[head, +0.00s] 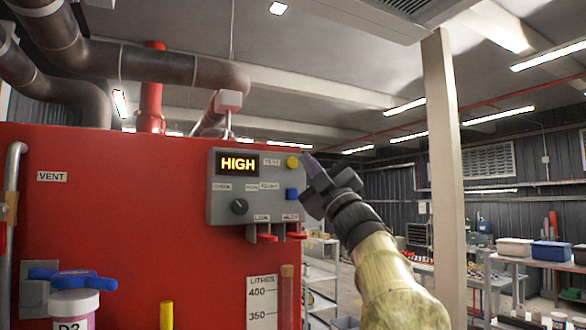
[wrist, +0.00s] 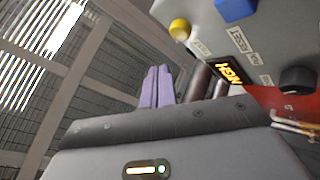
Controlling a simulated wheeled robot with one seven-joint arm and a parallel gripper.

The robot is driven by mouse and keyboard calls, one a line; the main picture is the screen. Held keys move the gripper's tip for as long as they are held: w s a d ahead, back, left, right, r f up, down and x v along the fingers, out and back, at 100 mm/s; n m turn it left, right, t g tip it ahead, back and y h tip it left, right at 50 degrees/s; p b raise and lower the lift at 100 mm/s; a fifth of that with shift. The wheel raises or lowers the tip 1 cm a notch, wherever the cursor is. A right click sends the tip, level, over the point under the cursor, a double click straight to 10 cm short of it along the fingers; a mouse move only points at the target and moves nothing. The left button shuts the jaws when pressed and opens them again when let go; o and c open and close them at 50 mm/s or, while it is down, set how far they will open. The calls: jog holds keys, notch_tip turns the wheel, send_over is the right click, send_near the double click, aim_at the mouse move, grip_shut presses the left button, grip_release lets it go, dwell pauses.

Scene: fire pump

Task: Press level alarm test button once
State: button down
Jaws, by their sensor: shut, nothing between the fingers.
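A grey control panel (head: 222,173) is fixed to the red tank, with a lit display (head: 238,163) reading HIGH. A round yellow button (head: 292,162) is at its upper right, beside a small label that seems to read TEST. It also shows in the wrist view (wrist: 180,29). My gripper (head: 306,158) is shut and empty, its fingertips just right of the yellow button in the head view. In the wrist view the purple-grey fingers (wrist: 158,78) are apart from the button, which shows up and to the right of the tips. Contact is not visible.
Below the yellow button are a blue button (head: 292,193) and two red levers (head: 266,237); a dark knob (head: 240,207) is left of them. A blue-handled valve (head: 75,278) and a lidded jar (head: 74,308) are at lower left. A pale post (head: 445,170) stands behind my arm.

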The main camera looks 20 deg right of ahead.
jog(key=shift+s+b, duration=0.3)
jog(key=shift+s, duration=0.7)
jog(key=shift+w, duration=0.1)
jog(key=shift+f, duration=0.1)
